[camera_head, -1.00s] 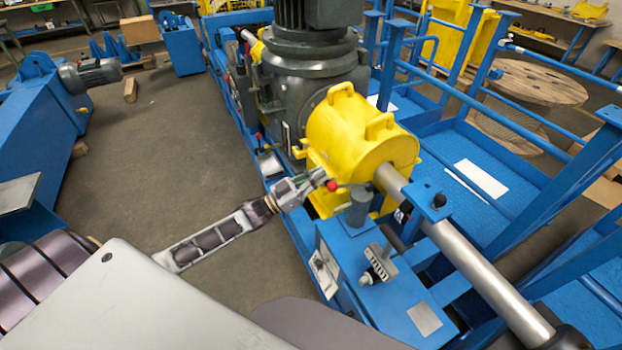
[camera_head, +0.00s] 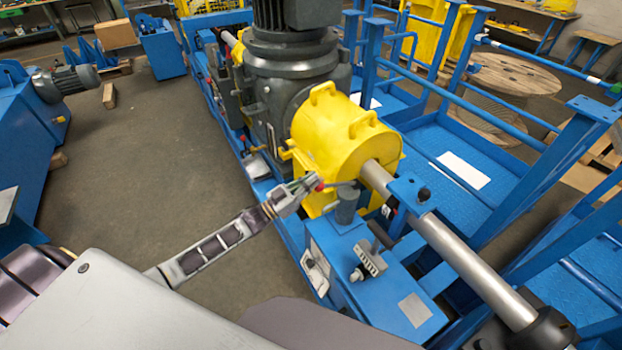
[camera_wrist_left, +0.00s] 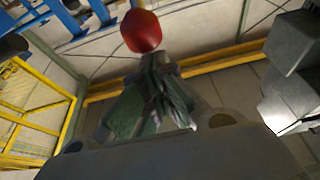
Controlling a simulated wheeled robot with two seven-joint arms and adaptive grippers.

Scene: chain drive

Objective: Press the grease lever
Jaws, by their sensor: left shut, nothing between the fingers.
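The grease lever's red ball knob (camera_head: 320,187) sits at the end of a thin rod from a grey cylindrical pump (camera_head: 347,206), just in front of the yellow guard. My left gripper (camera_head: 311,181) reaches in from the left, with its fingertips right beside the knob. Its fingers are shut with nothing between them. In the left wrist view, the red knob (camera_wrist_left: 141,31) shows just beyond the closed fingertips (camera_wrist_left: 153,65). Whether they touch the knob I cannot tell. My right gripper is not in view.
The yellow guard (camera_head: 335,140) covers the shaft (camera_head: 470,265) beside a large dark motor-gearbox (camera_head: 285,80). A blue block (camera_head: 385,295) with a bracket stands in front of the pump. Blue railings (camera_head: 500,125) rise on the right. Open floor (camera_head: 150,170) lies left.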

